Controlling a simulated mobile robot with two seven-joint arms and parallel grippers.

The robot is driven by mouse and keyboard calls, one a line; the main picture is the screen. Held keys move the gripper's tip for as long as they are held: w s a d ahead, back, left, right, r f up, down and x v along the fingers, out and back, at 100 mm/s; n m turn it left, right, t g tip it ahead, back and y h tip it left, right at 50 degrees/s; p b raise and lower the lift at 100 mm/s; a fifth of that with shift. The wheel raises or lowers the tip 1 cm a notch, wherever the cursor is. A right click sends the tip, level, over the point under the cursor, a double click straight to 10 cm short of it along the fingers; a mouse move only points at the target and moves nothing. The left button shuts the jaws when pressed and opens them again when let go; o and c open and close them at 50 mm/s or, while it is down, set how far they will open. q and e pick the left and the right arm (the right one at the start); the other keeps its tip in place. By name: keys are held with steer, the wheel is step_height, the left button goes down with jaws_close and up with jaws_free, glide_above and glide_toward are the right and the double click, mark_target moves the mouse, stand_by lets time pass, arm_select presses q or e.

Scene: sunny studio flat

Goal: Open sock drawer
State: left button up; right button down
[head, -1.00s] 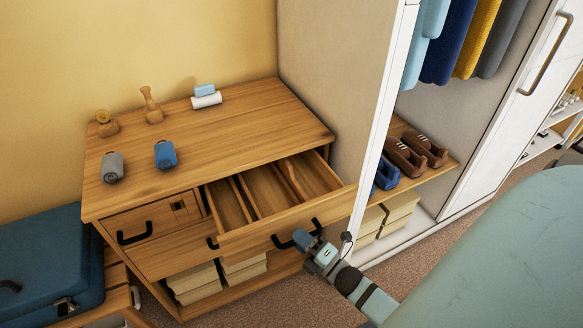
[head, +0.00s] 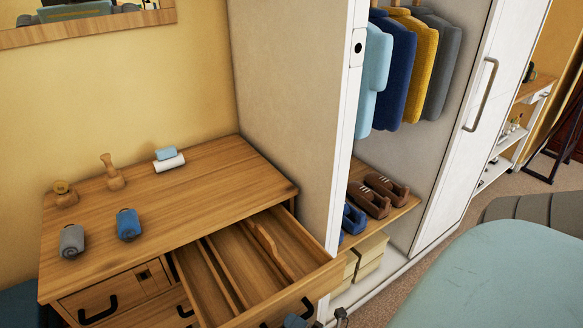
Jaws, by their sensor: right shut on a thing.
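The sock drawer (head: 222,275) is the wide top-right drawer of the wooden dresser (head: 205,195). It stands well out of the dresser, and its inside shows thin wooden dividers and bare compartments. Its black handle (head: 306,306) is on the drawer front at the bottom edge of the head view. My right gripper (head: 295,321) is shut on this handle; only its blue-grey tip shows, the rest being cut off by the frame. My left gripper is not in view.
On the dresser top are a grey roll (head: 72,241), a blue roll (head: 128,225), wooden items and a stacked blue-and-white pair. The open wardrobe (head: 345,130) to the right holds hanging clothes and shoes (head: 370,198). Carpet lies in front of it.

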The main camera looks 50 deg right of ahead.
steer(key=c, duration=1.1)
jaws_free()
arm_select(q)
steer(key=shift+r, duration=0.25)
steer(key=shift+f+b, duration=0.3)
steer(key=shift+b, duration=0.1)
arm_select(e)
steer(key=v, duration=1.3)
steer(key=shift+s, duration=0.4)
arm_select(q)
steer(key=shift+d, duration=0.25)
arm_select(e)
steer(key=shift+d+f, duration=0.1)
